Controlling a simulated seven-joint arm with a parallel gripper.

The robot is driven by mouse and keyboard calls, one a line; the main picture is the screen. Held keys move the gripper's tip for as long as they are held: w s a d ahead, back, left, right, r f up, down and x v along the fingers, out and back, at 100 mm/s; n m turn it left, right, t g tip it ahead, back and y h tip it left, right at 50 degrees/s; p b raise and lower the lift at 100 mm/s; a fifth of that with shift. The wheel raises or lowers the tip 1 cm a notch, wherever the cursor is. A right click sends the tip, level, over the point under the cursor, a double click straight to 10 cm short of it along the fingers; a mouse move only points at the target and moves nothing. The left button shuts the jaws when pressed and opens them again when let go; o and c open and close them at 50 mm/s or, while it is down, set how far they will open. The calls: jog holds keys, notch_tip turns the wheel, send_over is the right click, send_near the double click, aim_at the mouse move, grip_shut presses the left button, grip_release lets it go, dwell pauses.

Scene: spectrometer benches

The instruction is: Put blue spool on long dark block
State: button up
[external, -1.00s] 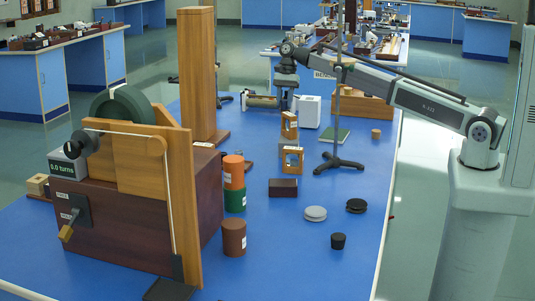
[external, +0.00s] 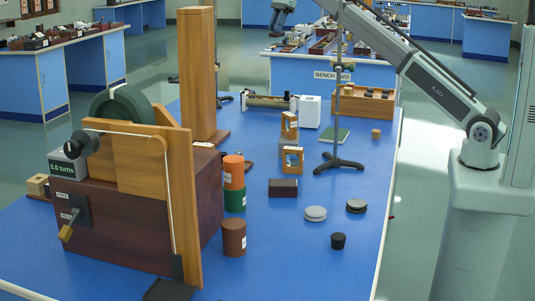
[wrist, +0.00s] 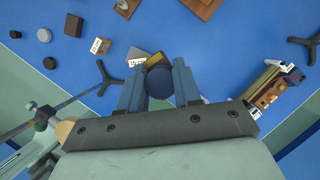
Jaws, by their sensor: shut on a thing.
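My gripper (wrist: 159,90) is shut on the dark blue spool (wrist: 159,82), which sits between its two fingers in the wrist view. In the external view my gripper (external: 277,20) is at the top edge, high above the bench, and the spool cannot be made out there. The long dark block (external: 283,187), dark brown with a pale label, lies on the blue bench. It also shows in the wrist view (wrist: 73,25), up and left of the held spool. Nothing is seen on top of it.
Grey and black discs (external: 315,213) (external: 356,205) and a dark stopper (external: 338,240) lie front right. A tall wooden post (external: 196,75) rises left.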

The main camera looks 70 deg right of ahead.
jog(key=s+a+r+m+t+h, duration=0.1)
jog(key=a+r+m, duration=0.1)
jog(key=a+r, duration=0.35)
jog(key=s+a+r+m, duration=0.1)
jog(key=a+r+m, duration=0.15)
jog(key=r, duration=0.65)
jog(key=n+g+y, duration=0.2)
jog(key=n+g, duration=0.2)
jog(key=n, duration=0.9)
send_over(281, 185)
jog(key=d, duration=0.2)
jog(key=shift+m, duration=0.25)
jog(key=shift+d+f, duration=0.1)
jog(key=shift+f, duration=26.35)
jog(key=shift+f, duration=0.15)
jog(key=o, duration=1.1)
